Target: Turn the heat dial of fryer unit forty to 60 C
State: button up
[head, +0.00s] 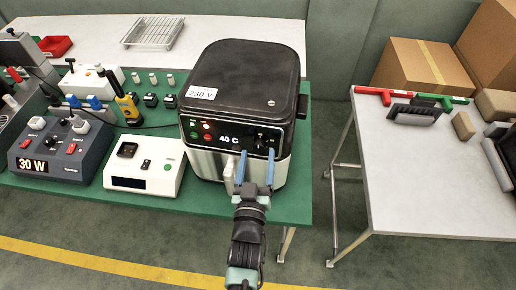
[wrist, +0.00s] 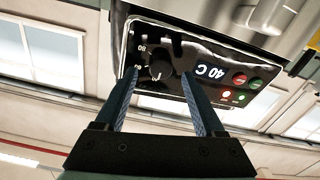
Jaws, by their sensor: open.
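The fryer (head: 240,80) is a black-topped unit with a silver lower body on the green bench. Its black front panel has a lit display (head: 229,140) reading 40 C, which also shows upside down in the wrist view (wrist: 209,72). The round black heat dial (head: 261,139) is right of the display; in the wrist view the dial (wrist: 160,70) has a white pointer line and scale marks. My gripper (head: 256,163) is open and empty in front of the panel. In the wrist view its blue fingertips (wrist: 160,76) appear on either side of the dial; contact cannot be told.
Left of the fryer are a white device (head: 145,172), a dark unit reading 30 W (head: 48,150) and a yellow tester (head: 126,103). Red and green buttons sit left of the display. A separate grey table (head: 430,200) stands at the right, with floor between.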

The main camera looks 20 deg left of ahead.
aim_at(259, 146)
jog(key=shift+x, duration=1.15)
jog(key=shift+c, duration=0.2)
grip_shut()
